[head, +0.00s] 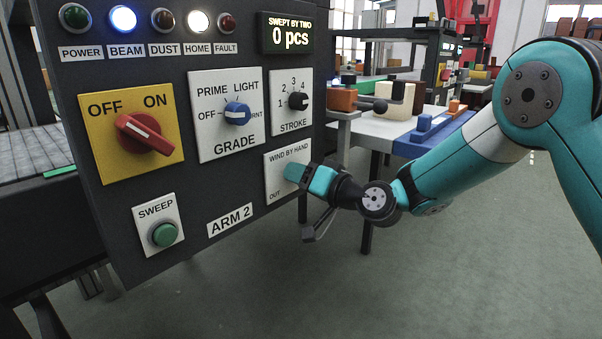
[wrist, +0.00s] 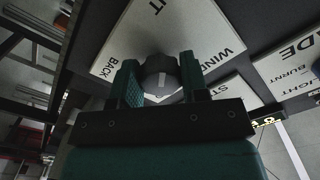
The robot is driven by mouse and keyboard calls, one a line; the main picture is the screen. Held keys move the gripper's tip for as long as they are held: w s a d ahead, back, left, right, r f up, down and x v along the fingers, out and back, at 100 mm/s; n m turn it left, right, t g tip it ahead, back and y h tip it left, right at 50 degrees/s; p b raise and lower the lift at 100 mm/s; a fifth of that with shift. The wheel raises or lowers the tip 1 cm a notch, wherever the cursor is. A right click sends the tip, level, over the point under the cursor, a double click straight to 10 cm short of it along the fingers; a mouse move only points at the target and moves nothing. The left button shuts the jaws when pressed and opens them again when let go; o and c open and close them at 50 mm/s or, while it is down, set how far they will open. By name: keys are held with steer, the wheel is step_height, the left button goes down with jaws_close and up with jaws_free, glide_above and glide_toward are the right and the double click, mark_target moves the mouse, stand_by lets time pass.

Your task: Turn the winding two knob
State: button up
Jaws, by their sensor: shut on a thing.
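The winding knob (wrist: 158,70) is dark and round with a pale mark, on a white plate (head: 274,160) labelled WIND BY HAND and OUT at the panel's lower right. The plate also shows in the wrist view (wrist: 212,38), with the word BACK near its edge. My gripper (head: 290,172) is at this plate, and its fingers hide the knob in the head view. In the wrist view my gripper (wrist: 160,84) has one finger on each side of the knob, shut on it.
The dark panel (head: 110,240) also bears a red OFF/ON switch (head: 146,134), a blue GRADE knob (head: 237,114), a black STROKE knob (head: 297,100) and a green SWEEP button (head: 164,235). The display (head: 287,33) reads 0 pcs. A white table (head: 385,130) with blocks stands behind my arm. Open floor lies below.

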stand_by(0.5)
steer(key=o, duration=0.9)
steer(key=shift+o, duration=0.2)
steer(key=b+v, duration=0.2)
steer(key=v, duration=1.5)
steer(key=shift+s+d, duration=0.2)
